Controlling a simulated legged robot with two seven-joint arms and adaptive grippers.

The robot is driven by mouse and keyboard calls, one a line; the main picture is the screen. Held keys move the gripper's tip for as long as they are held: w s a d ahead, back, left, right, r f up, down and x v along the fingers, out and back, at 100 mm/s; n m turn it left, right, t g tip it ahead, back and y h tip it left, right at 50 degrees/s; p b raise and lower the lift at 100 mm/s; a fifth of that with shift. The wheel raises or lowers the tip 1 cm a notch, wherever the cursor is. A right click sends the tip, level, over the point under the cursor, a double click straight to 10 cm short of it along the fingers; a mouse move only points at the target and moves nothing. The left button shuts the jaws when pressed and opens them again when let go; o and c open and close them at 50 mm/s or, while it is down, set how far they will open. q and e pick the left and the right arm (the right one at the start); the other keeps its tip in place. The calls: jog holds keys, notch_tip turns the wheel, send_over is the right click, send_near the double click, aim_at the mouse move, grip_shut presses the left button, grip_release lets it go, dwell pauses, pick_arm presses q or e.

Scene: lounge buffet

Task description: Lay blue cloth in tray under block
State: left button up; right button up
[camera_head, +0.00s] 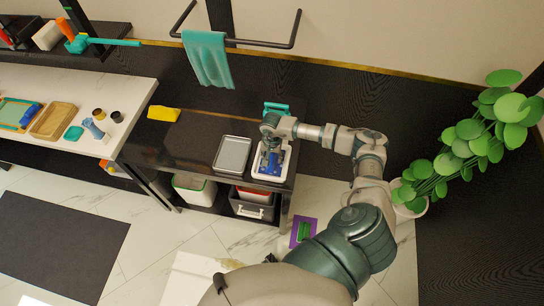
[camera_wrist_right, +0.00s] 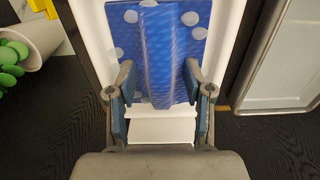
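A white tray (camera_head: 287,163) stands on the right end of the black low table. A blue cloth with pale dots (camera_wrist_right: 195,20) lies in it in the right wrist view, and its blue shows in the head view (camera_head: 270,166). A raised blue ridge (camera_wrist_right: 160,55) runs along its middle; I cannot tell whether it is a fold or a separate block. My right gripper (camera_head: 268,152) is over the tray. In the wrist view its fingers (camera_wrist_right: 160,112) are open, one on each side of the ridge's near end, with gaps showing. My left gripper is not in view.
A grey tray (camera_head: 232,154) lies left of the white tray. A teal object (camera_head: 276,106) is behind it, and a yellow cloth (camera_head: 163,113) lies at the table's left. A teal towel (camera_head: 207,60) hangs on the rail above. A potted plant (camera_head: 465,145) stands right.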

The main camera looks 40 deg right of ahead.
aim_at(272, 156)
jog(key=shift+r, duration=0.1)
notch_tip(272, 156, up, 12)
jog(key=b, duration=0.1)
dwell(0.4)
jog(key=shift+w, duration=0.1)
